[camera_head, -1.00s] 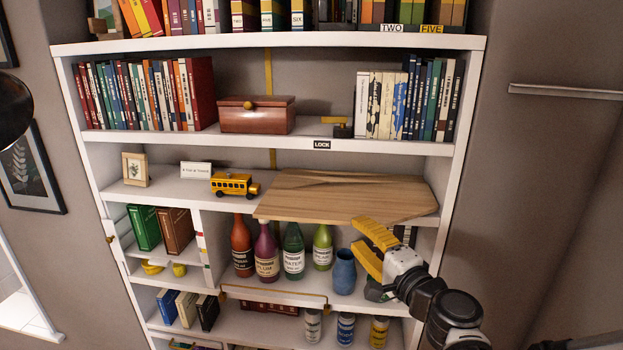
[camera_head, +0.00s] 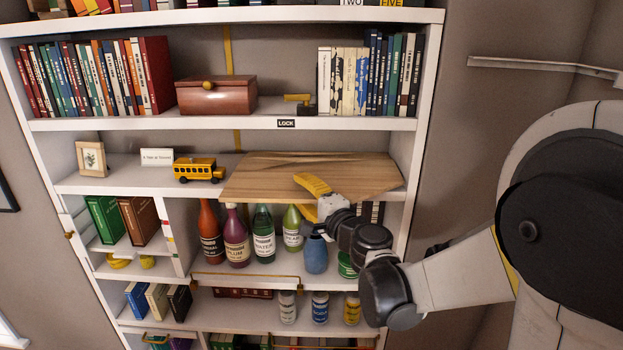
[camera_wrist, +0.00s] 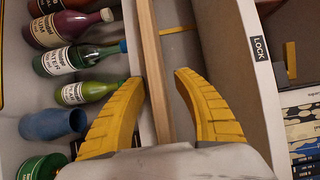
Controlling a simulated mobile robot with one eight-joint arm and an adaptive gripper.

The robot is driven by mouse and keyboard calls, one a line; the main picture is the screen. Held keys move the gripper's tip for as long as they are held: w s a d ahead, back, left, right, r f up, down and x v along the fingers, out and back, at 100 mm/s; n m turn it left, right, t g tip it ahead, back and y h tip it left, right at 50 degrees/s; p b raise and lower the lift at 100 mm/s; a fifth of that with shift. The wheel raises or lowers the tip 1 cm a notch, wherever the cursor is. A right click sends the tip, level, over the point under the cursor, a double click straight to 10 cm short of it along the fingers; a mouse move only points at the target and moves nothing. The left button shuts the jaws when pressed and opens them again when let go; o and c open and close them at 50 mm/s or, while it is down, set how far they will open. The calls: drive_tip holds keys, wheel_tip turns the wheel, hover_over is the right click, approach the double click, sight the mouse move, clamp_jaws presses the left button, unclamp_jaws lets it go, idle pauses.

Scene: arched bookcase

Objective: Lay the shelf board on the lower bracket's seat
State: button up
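The shelf board (camera_head: 270,177) is a wide brown wooden plank. It lies on the middle shelf, right of the toy bus, with its front edge out over the bottles. My gripper (camera_head: 311,187) is at the board's front edge, with one yellow finger above it. In the wrist view, my gripper (camera_wrist: 157,82) is open, its two fingers on either side of the board's thin edge (camera_wrist: 154,70). Gaps show between fingers and board.
Bottles (camera_head: 263,235) and a blue vase (camera_head: 316,254) stand just below the board. A yellow toy bus (camera_head: 198,170) is close to its left end. The shelf marked LOCK (camera_head: 286,123) is above. A pale bar (camera_head: 545,66) is on the right wall.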

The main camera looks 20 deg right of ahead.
drive_tip(key=shift+s, duration=0.1)
clamp_jaws()
drive_tip(key=shift+r, duration=0.15)
